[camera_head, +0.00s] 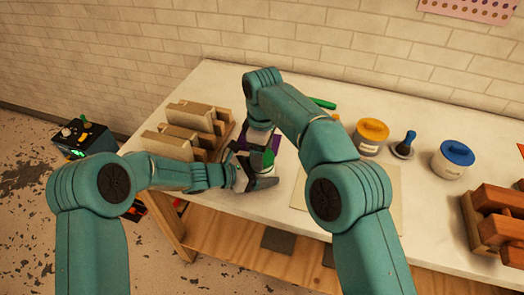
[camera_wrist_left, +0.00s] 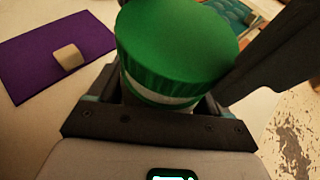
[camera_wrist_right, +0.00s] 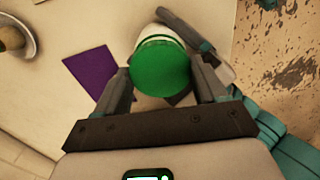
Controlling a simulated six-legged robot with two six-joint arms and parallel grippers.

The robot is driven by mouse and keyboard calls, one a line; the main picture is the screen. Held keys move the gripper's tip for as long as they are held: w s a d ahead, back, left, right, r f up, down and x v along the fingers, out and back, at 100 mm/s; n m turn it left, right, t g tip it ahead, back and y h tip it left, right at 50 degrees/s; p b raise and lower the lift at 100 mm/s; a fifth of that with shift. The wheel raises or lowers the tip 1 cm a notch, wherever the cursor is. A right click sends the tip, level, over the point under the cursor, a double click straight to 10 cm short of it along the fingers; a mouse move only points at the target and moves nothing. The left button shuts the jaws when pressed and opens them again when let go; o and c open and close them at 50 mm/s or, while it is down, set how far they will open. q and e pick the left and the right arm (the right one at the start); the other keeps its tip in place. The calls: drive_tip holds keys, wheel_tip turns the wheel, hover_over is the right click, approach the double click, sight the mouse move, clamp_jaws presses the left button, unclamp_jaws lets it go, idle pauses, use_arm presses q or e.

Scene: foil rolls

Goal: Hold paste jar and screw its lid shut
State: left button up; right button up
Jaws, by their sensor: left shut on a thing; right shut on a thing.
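The paste jar (camera_wrist_left: 170,101) is pale with a green lid (camera_wrist_left: 178,42) on top, seen close in the left wrist view. My left gripper (camera_head: 258,181) is shut around the jar's body at the front of the table. The lid also shows in the right wrist view (camera_wrist_right: 160,68), between the fingers of my right gripper (camera_wrist_right: 162,82), which is shut on it from above. The white jar body (camera_wrist_right: 160,32) shows past the lid. In the head view the jar is partly hidden by my grippers. I cannot tell how tightly the lid sits on the rim.
A purple mat (camera_wrist_left: 55,52) with a small beige block (camera_wrist_left: 68,57) lies beside the jar. Wooden racks (camera_head: 190,125) stand at the left. A yellow-lidded jar (camera_head: 371,136), a blue-lidded jar (camera_head: 453,160) and brown blocks (camera_head: 497,215) stand to the right.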

drive_tip(key=shift+f, duration=0.7)
drive_tip(key=shift+f, duration=0.4)
idle(0.3)
drive_tip(key=shift+r, duration=0.45)
drive_tip(key=shift+s+a+r, duration=0.1)
drive_tip(key=shift+r, duration=0.3)
drive_tip(key=shift+r, duration=0.15)
idle(0.4)
